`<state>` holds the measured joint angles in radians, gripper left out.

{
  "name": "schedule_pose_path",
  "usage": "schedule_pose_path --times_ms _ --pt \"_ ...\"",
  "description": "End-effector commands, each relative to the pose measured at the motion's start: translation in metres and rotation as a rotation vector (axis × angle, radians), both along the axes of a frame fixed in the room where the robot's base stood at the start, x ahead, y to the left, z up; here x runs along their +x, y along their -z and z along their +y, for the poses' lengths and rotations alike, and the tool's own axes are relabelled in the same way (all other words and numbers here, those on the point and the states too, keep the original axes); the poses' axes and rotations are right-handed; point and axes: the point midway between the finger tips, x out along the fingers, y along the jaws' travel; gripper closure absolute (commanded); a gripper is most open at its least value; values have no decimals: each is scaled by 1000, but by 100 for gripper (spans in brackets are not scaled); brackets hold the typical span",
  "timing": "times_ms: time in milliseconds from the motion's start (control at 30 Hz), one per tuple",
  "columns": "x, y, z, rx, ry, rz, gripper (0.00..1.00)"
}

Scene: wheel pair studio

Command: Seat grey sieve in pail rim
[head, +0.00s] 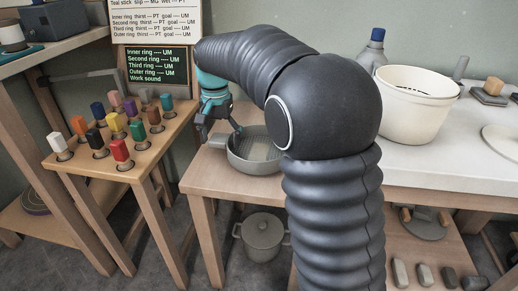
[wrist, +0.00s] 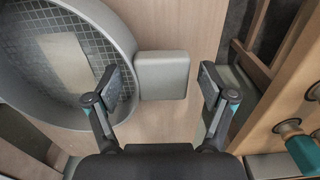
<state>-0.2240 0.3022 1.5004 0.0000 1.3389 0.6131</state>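The grey sieve (head: 255,168) is a round pan with a mesh floor, lying on the wooden table left of my arm. In the wrist view the sieve (wrist: 125,35) fills the upper left, and its flat grey handle (wrist: 162,84) points right. My gripper (head: 221,130) is over the handle; in the wrist view my gripper (wrist: 160,74) is open, one finger on each side of the handle with gaps showing. I cannot tell its exact height. The pail (head: 413,118) is a cream bucket on the white counter at right, its rim open; dark marks show inside.
A wooden rack (head: 75,164) with several coloured pegs stands left of the table. A sign and a screen (head: 156,66) stand behind it. A blue-capped bottle (head: 373,55) stands behind the pail. A lidded pot (head: 262,236) sits below the table.

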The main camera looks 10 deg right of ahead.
Motion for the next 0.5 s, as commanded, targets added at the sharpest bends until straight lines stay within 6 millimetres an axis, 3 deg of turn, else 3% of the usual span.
schedule_pose_path --times_ms 33,267,500 --pt "0 0 0 0 0 0 37" --pt "0 0 0 0 0 0 94" --pt "0 -1 0 0 0 0 96"
